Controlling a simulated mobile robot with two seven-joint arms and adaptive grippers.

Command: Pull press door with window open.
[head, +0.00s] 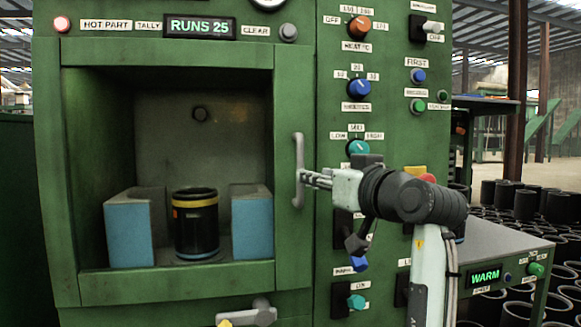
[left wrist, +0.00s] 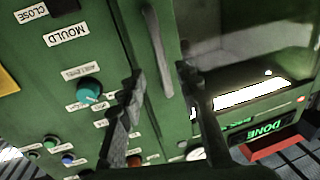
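The green press door (head: 290,240) has a large window and looks shut, flush with the machine's front. Through the window I see a black sleeve (head: 196,238) with a yellow band between two blue blocks. The grey vertical door handle (head: 298,170) is on the door's right edge. My left gripper (head: 312,179) is at the handle, its arm coming up from the lower right. In the left wrist view the handle (left wrist: 158,45) runs between the spread fingers of this gripper (left wrist: 160,70). The fingers are open, and I cannot tell whether they touch it. My right gripper is not in view.
A control panel with knobs (head: 359,88) and buttons is right of the door, partly behind my arm. A grey lever (head: 262,312) is below the door. A side shelf with a WARM display (head: 485,276) and many black sleeves (head: 525,203) are at right.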

